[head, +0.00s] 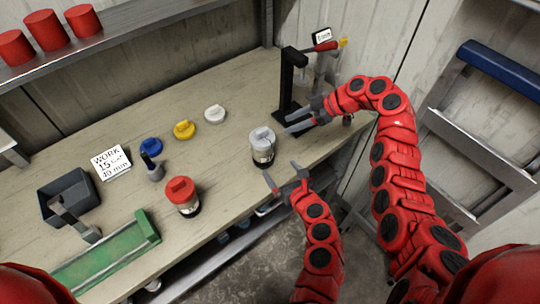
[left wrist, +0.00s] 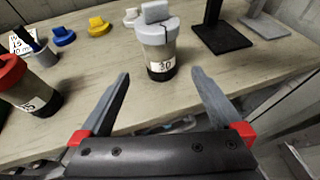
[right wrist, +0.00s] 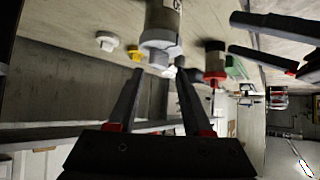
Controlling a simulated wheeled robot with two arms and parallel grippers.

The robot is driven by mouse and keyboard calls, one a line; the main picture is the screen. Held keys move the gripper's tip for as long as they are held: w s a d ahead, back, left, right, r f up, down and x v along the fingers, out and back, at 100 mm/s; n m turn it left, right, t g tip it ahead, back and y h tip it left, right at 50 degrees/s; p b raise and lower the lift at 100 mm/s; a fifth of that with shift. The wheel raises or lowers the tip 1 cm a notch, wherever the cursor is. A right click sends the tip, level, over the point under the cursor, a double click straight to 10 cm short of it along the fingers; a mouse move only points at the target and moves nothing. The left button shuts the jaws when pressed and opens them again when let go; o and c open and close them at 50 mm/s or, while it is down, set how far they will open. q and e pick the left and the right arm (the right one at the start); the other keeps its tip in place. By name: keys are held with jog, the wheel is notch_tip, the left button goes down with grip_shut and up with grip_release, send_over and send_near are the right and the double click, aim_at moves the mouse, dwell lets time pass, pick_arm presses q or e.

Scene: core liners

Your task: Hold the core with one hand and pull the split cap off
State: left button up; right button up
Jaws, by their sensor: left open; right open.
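The grey-capped core (head: 262,154) stands upright near the bench's front edge. Its grey split cap (head: 262,137) has a raised grip on top, and a dark split line shows in the left wrist view (left wrist: 155,32). The core's label reads 30 (left wrist: 160,65). My left gripper (head: 282,172) is open and empty, just in front of the core and apart from it. My right gripper (head: 288,124) is open and empty, to the right of the cap. In the right wrist view the cap (right wrist: 160,50) lies ahead of its fingers, seemingly untouched.
A red-capped core (head: 182,196) stands to the left. Blue (head: 150,147), yellow (head: 184,130) and white (head: 215,114) caps lie behind. A black stand (head: 287,80) rises close to my right gripper. A green tray (head: 105,255) and dark bin (head: 68,195) are at left.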

aim_at(268, 152)
pick_arm(q)
jog(key=x, duration=1.3)
jog(key=shift+w+a, duration=0.2)
jog(key=shift+w, duration=0.1)
jog(key=shift+w+f, duration=0.2)
jog(key=shift+w, duration=0.4)
jog(key=shift+w+a+f, duration=0.35)
jog(key=shift+w+f, duration=0.05)
grip_shut()
